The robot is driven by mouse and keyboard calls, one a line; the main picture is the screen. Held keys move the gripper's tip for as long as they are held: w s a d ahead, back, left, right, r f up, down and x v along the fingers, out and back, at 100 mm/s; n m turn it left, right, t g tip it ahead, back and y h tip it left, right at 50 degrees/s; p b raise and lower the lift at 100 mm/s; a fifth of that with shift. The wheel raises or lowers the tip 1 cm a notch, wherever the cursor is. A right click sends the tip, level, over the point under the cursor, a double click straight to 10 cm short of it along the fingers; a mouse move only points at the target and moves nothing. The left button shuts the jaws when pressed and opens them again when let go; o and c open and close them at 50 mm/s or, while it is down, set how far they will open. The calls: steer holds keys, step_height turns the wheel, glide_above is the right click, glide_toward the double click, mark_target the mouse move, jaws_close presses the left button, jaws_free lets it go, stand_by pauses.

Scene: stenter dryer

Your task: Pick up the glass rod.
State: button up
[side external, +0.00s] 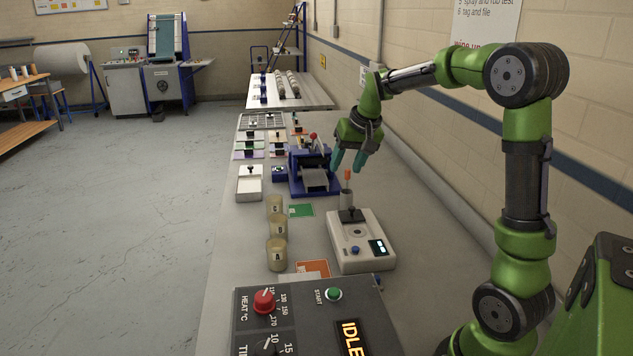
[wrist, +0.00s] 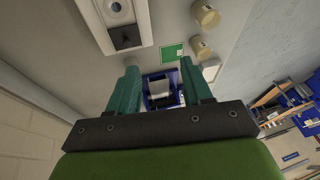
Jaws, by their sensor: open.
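No clear glass rod can be made out for certain in either view. A small upright piece with an orange top (side external: 347,176) stands just below my gripper in the side view, over a grey holder-like part (side external: 346,199) at the back of a white balance (side external: 362,254). My gripper (side external: 348,161) points down with its two teal fingers apart and nothing seen between them. In the wrist view my open gripper (wrist: 160,66) shows the gap between the fingers, and the balance (wrist: 143,20) with a black square pad (wrist: 126,37) lies beyond, at the upper left.
Beige cups (side external: 277,254) marked A, B and C line the table's left side. A blue device (side external: 314,181) stands behind the balance, beside a green card (side external: 301,211). An orange card (side external: 312,268) and a control box (side external: 315,315) reading IDLE are in front. The wall runs along the right.

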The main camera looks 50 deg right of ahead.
steer(key=g+h, duration=0.1)
glide_toward(347, 179)
step_height(347, 179, up, 3)
steer(key=s+a, duration=0.3)
steer(key=w+d+r, duration=0.2)
steer(key=shift+n+h, duration=0.4)
steer(key=x, duration=1.6)
steer(key=shift+w+d+f, duration=0.1)
steer(key=shift+d+f, duration=0.05)
steer(key=shift+f, duration=0.05)
jaws_close()
